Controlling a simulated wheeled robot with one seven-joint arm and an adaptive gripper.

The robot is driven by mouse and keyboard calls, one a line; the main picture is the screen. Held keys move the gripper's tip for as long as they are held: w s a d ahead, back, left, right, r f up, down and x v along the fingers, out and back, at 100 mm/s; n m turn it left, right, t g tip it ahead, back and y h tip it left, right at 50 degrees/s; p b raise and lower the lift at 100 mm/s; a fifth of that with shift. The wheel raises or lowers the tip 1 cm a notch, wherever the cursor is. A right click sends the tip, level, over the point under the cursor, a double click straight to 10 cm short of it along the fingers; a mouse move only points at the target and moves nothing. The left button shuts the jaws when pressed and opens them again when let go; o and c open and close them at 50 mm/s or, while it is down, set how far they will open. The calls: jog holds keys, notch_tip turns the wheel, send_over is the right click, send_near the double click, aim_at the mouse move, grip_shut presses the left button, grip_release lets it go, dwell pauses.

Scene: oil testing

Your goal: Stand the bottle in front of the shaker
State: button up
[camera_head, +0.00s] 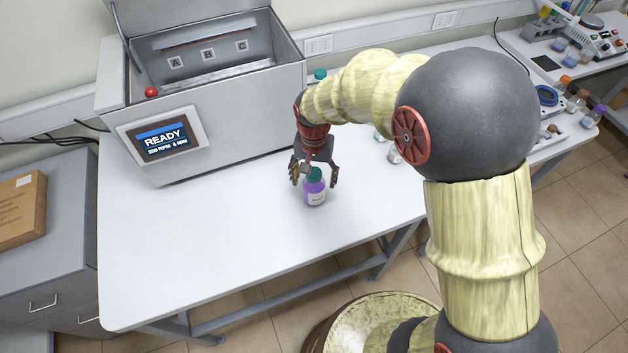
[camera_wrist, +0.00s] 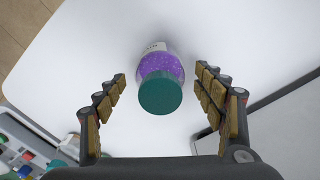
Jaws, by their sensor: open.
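The bottle (camera_head: 315,190) has purple contents, a pale label and a teal cap. It stands upright on the white table near its front edge, a little right of the shaker's front. My gripper (camera_head: 314,178) is just above and behind it, with fingers open around the cap's sides. In the wrist view the bottle (camera_wrist: 160,75) lies between the open fingers of my gripper (camera_wrist: 163,85), with visible gaps on both sides. The shaker (camera_head: 235,110) is a grey box with an open lid, slots marked A, B and C, and a screen (camera_head: 165,138) reading READY.
The white table (camera_head: 200,240) is clear in front of the shaker. Another teal-capped bottle (camera_head: 320,74) stands behind my arm, with small containers partly hidden. A side bench (camera_head: 565,65) at the right holds more bottles and instruments. A cardboard box (camera_head: 22,210) sits on the left cabinet.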

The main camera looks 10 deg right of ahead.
notch_tip(320, 180, up, 9)
jog(key=shift+r+p, duration=0.2)
jog(key=shift+p, duration=0.4)
jog(key=shift+s+d+r, duration=0.1)
jog(key=shift+d+r, duration=0.1)
jog(key=shift+r, duration=0.5)
jog(key=s+d+r+n+t, duration=0.1)
jog(key=s+d+r+t, duration=0.1)
jog(key=s+d+r, duration=0.65)
jog(key=s+d+r+n+t, duration=0.1)
jog(key=s+d+r, duration=0.1)
jog(key=s, duration=0.4)
jog(key=s+d+r+n+t, duration=0.1)
jog(key=s+d+r+t, duration=0.1)
jog(key=s+r, duration=0.2)
jog(key=shift+s+d+n+t, duration=0.3)
jog(key=shift+s+d, duration=0.1)
jog(key=shift+s, duration=0.45)
notch_tip(320, 180, down, 5)
jog(key=b, duration=0.5)
